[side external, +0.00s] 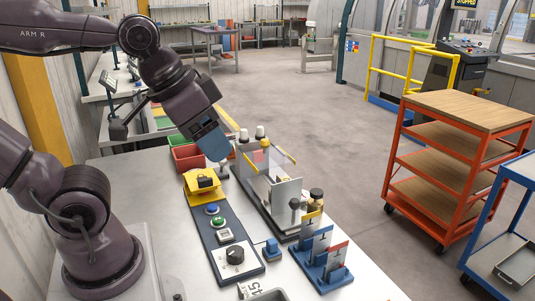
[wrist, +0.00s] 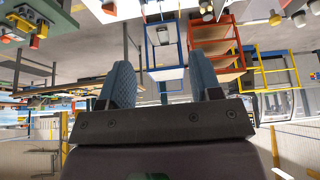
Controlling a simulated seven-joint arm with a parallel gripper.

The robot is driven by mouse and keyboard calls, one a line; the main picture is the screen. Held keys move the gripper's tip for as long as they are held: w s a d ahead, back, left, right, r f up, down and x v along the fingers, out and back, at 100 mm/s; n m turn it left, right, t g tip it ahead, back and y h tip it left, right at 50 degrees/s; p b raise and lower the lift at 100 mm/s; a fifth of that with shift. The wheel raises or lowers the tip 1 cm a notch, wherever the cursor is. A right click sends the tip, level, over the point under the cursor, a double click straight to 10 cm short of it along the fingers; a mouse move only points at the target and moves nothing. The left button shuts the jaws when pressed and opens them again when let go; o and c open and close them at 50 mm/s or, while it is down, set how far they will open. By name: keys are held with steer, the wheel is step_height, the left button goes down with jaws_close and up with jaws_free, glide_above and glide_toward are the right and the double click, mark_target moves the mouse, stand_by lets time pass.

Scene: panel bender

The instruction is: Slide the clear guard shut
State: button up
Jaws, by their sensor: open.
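The small bender (side external: 268,207) stands on the white bench as a long dark base. What looks like the clear guard (side external: 258,157) is a see-through panel with yellow edges at its far end; its exact outline is hard to make out. A grey upright plate (side external: 287,192) and a black knob stand nearer on the base. My gripper (side external: 212,145) hangs above the bench, to the left of the guard and apart from it. In the wrist view its two blue fingers (wrist: 160,70) are spread with nothing between them. The guard cannot be made out in the wrist view.
A control strip (side external: 222,235) with a yellow box, buttons and a knob lies left of the bender. A blue rack (side external: 322,262) with numbered plates stands in front. An orange cart (side external: 455,165) stands off the bench at right.

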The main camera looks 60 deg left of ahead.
steer(key=w+a+f+g, duration=0.1)
steer(key=w+a+f, duration=0.1)
steer(key=n+g+y, duration=0.2)
steer(key=n+g, duration=0.4)
steer(key=n, duration=0.1)
glide_toward(265, 143)
steer(key=x, duration=0.7)
steer(key=a+x, duration=0.1)
steer(key=x, duration=0.2)
steer(key=shift+w+a+f, duration=0.1)
steer(key=shift+w+f, duration=0.15)
steer(key=shift+f, duration=0.1)
steer(key=shift+c, duration=0.2)
